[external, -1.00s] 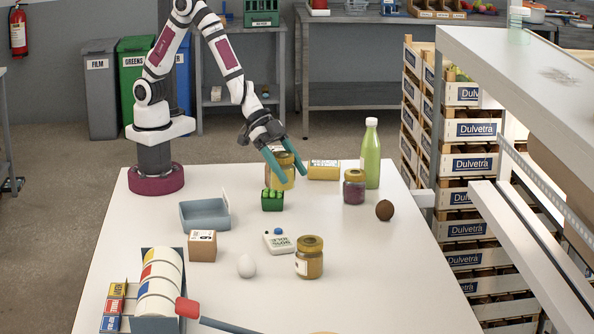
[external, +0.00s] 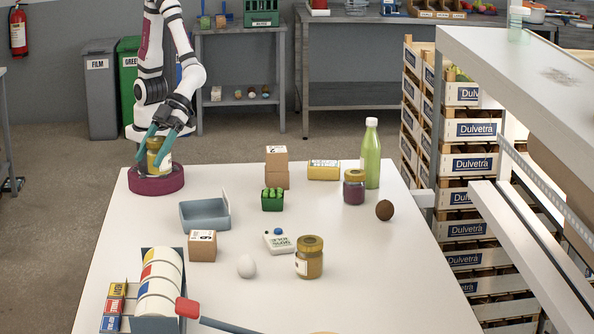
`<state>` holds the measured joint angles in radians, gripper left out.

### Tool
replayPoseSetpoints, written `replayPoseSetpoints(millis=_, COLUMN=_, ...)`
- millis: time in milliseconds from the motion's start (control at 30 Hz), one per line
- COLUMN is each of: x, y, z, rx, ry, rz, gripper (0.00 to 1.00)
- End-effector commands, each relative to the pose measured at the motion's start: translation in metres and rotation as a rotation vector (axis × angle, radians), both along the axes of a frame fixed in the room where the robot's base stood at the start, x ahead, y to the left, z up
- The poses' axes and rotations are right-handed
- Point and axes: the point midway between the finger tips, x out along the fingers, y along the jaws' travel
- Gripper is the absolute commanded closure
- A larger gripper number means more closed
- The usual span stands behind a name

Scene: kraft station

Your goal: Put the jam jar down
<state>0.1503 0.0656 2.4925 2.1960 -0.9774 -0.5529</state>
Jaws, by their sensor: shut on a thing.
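My gripper (external: 152,158) is shut on a glass jar (external: 160,158) with yellowish contents, a pale label and a gold lid. A dark purple jar (external: 354,188) with a gold lid stands left of the green bottle. An amber jar (external: 309,262) with a gold lid stands near the table's front. Both of these are apart from my gripper.

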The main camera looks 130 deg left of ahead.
Motion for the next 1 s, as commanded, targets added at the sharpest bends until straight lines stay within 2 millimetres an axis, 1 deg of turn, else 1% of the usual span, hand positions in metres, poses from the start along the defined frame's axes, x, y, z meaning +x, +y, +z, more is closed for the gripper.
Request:
replayPoseSetpoints(millis=33, x=-0.009, y=0.000, z=-0.001, rx=0.000, ry=0.001, rz=-0.029, gripper=1.00)
replayPoseSetpoints(millis=67, x=-0.012, y=0.001, z=-0.002, rx=0.000, ry=0.000, rz=-0.044, gripper=1.00)
replayPoseSetpoints(millis=133, x=-0.009, y=0.006, z=-0.007, rx=0.000, ry=0.003, rz=-0.058, gripper=1.00)
replayPoseSetpoints(millis=167, x=-0.005, y=0.010, z=-0.012, rx=0.001, ry=0.004, rz=-0.059, gripper=1.00)
replayPoseSetpoints(millis=300, x=0.030, y=0.037, z=-0.039, rx=-0.001, ry=0.005, rz=-0.057, gripper=1.00)
replayPoseSetpoints(millis=400, x=0.053, y=0.055, z=-0.056, rx=0.000, ry=0.003, rz=-0.059, gripper=1.00)
replayPoseSetpoints(millis=533, x=0.071, y=0.068, z=-0.069, rx=-0.001, ry=0.000, rz=-0.060, gripper=1.00)
replayPoseSetpoints(millis=600, x=0.074, y=0.071, z=-0.075, rx=-0.001, ry=0.001, rz=-0.061, gripper=1.00)
replayPoseSetpoints(millis=700, x=0.075, y=0.072, z=-0.096, rx=-0.001, ry=0.005, rz=-0.060, gripper=1.00)
replayPoseSetpoints(millis=800, x=0.075, y=0.071, z=-0.110, rx=0.000, ry=0.001, rz=-0.062, gripper=1.00)
replayPoseSetpoints(millis=1000, x=0.076, y=0.071, z=-0.112, rx=0.000, ry=-0.002, rz=-0.061, gripper=1.00)
